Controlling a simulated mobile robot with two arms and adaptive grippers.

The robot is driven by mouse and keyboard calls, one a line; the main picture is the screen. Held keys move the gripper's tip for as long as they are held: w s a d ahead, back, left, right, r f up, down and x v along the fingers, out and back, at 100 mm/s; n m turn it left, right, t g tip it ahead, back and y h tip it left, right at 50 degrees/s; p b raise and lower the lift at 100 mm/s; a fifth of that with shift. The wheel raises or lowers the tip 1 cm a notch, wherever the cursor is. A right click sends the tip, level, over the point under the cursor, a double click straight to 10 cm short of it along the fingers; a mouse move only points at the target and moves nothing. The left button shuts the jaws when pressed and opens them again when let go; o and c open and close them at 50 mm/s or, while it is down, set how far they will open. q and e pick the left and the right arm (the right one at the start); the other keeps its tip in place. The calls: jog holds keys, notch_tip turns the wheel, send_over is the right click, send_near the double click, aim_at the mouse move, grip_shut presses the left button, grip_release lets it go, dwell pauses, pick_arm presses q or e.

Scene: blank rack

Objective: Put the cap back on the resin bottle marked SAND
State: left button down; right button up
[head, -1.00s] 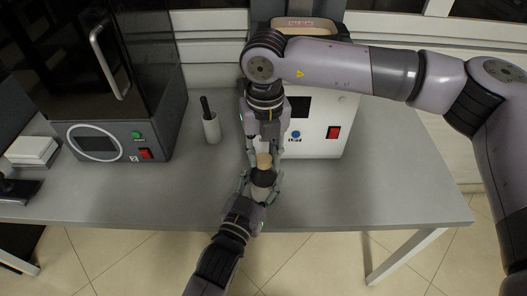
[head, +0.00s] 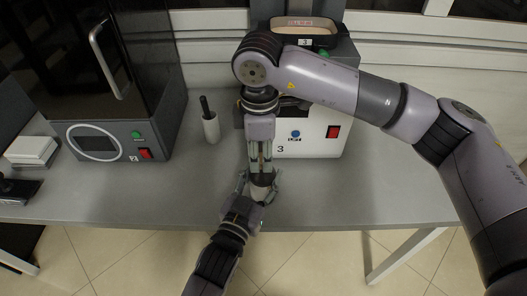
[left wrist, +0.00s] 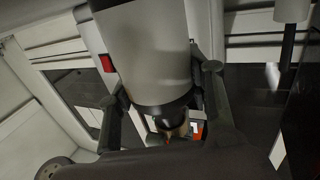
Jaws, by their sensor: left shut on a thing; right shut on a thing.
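The bottle (head: 262,191) is pale grey with a dark band at its top and stands upright over the front part of the table; no marking is readable. My left gripper (head: 258,193) is shut around its body. In the left wrist view the bottle (left wrist: 153,55) fills the middle, with its dark band (left wrist: 163,113) lower down. My right gripper (head: 262,170) points down directly above the bottle and is shut on a tan piece, apparently the cap (head: 261,153). The fingers cover most of it. I cannot tell whether it is seated on the bottle.
A white machine marked 3 (head: 312,147) stands close behind my grippers. A dark machine marked 2 (head: 120,140) is at the left. A white holder with a dark handle (head: 211,129) stands between them. White blocks (head: 32,150) lie far left. The grey table (head: 370,195) is clear at right.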

jog(key=shift+s+a+m, duration=0.1)
jog(key=shift+m, duration=0.6)
jog(key=shift+d+m, duration=0.4)
jog(key=shift+d, duration=0.05)
jog(key=o, duration=0.7)
jog(key=shift+c, duration=0.6)
